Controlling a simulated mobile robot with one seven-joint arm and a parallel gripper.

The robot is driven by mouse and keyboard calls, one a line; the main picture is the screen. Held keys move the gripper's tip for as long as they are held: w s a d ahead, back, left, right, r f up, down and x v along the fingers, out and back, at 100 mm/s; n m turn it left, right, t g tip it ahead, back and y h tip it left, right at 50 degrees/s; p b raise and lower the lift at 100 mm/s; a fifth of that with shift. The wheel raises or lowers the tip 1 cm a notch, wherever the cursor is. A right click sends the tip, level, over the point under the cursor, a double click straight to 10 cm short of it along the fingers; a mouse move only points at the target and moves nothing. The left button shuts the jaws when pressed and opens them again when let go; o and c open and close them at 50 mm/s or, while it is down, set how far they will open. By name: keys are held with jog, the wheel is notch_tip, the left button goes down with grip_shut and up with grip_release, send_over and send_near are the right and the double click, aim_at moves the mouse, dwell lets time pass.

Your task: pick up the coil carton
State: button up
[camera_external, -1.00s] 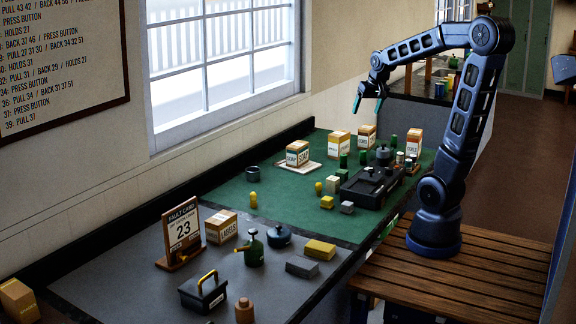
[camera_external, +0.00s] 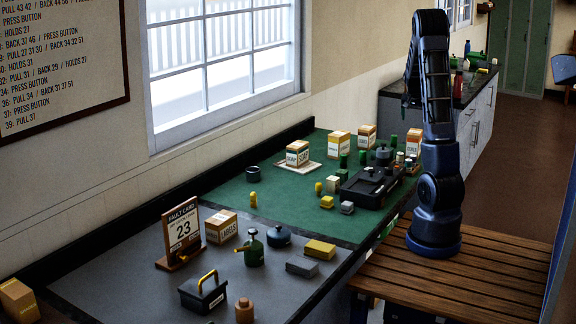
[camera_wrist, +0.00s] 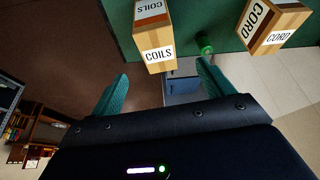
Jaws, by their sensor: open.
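The coil carton (camera_wrist: 155,30) is a tan box with a white label reading COILS. It shows in the wrist view at the top centre, beyond the space between my fingers. In the external view the coil carton (camera_external: 413,140) stands at the far right end of the green mat, partly hidden by my arm. My gripper (camera_wrist: 163,70) is open and empty, its teal fingers spread either side of the carton's near edge in the picture. In the external view my gripper (camera_external: 407,100) is mostly hidden behind my arm, above the far end of the bench. No contact shows.
A CORD carton (camera_wrist: 272,25) stands right of the coil carton in the wrist view, with a green object (camera_wrist: 205,43) between them. A black lidded case (camera_external: 368,188) and several small blocks lie on the green mat (camera_external: 285,205). A window wall bounds the bench's left.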

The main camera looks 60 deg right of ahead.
aim_at(415, 132)
jog(key=shift+s+d+f, duration=0.2)
jog(key=shift+d+f, duration=0.15)
jog(key=shift+f, duration=0.1)
jog(key=shift+x, duration=5.05)
jog(key=shift+w+a+f, duration=0.1)
jog(key=shift+f, duration=0.15)
jog(key=c, duration=1.4)
jog(key=shift+r, duration=0.15)
